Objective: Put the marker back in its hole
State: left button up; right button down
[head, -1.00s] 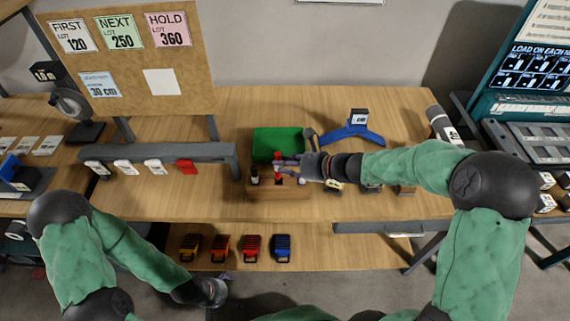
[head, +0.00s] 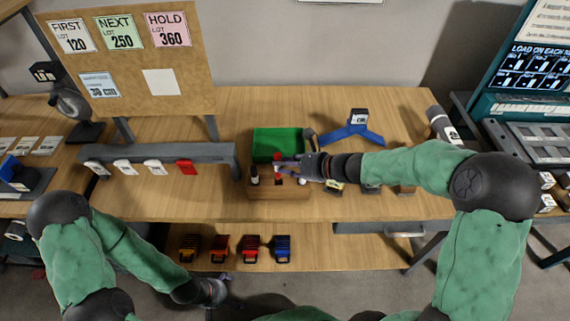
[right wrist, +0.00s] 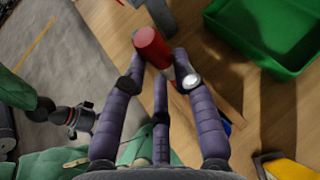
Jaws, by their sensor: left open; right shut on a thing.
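The red marker (right wrist: 150,47) is between the fingertips of my right gripper (right wrist: 160,75), which is shut on it. In the head view the marker's red end (head: 277,156) shows just above the back of the wooden holder block (head: 278,191). My right gripper (head: 284,166) hangs over that block. A dark bottle-like item (head: 254,175) and another red-topped item (head: 279,180) stand at the block. The hole for the marker is hidden by the gripper and cannot be made out. My left gripper (head: 216,292) is open and empty, low at the left, away from the block.
A green bin (head: 278,140) stands right behind the block. A blue stand (head: 352,134) is at the back right, and small items lie right of the block under my right arm. A grey rail (head: 160,151) with tags is at the left. The table's front left is clear.

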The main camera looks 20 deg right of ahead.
aim_at(280, 175)
jog(key=shift+f+b, duration=2.2)
jog(key=shift+f, duration=0.35)
dwell(0.5)
jog(key=c, duration=0.9)
grip_release()
jog(key=v, duration=1.2)
